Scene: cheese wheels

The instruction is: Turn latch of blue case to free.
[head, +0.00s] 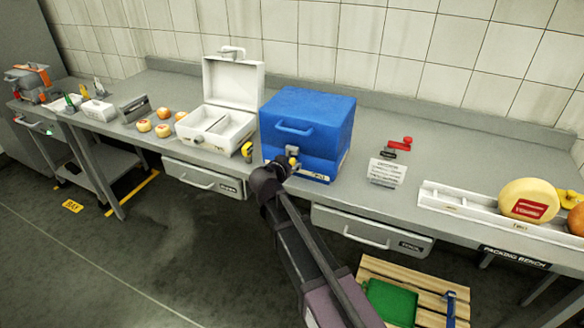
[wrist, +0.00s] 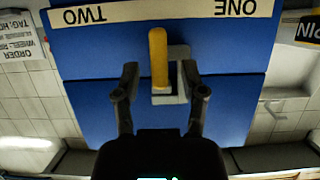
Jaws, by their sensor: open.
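The blue case (head: 318,112) stands shut on the bench, with a handle on its front. Its latch (head: 293,152) is a grey fitting with a yellow lever low on the front, partly hidden by my gripper (head: 284,165). In the wrist view, which is upside down, the yellow lever (wrist: 158,56) lies along the picture's vertical over the grey fitting. My gripper (wrist: 160,78) is open, with one finger on each side of the lever. Gaps show between the fingers and the lever; I cannot tell any contact. A strip (wrist: 150,12) on the case reads ONE and TWO.
An open white case (head: 218,128) stands left of the blue case, with a yellow-handled item (head: 247,152) between them. A sign (head: 387,171) and a red-handled item (head: 398,145) are on the right. A white rail (head: 455,205) holds a cheese wheel (head: 527,200).

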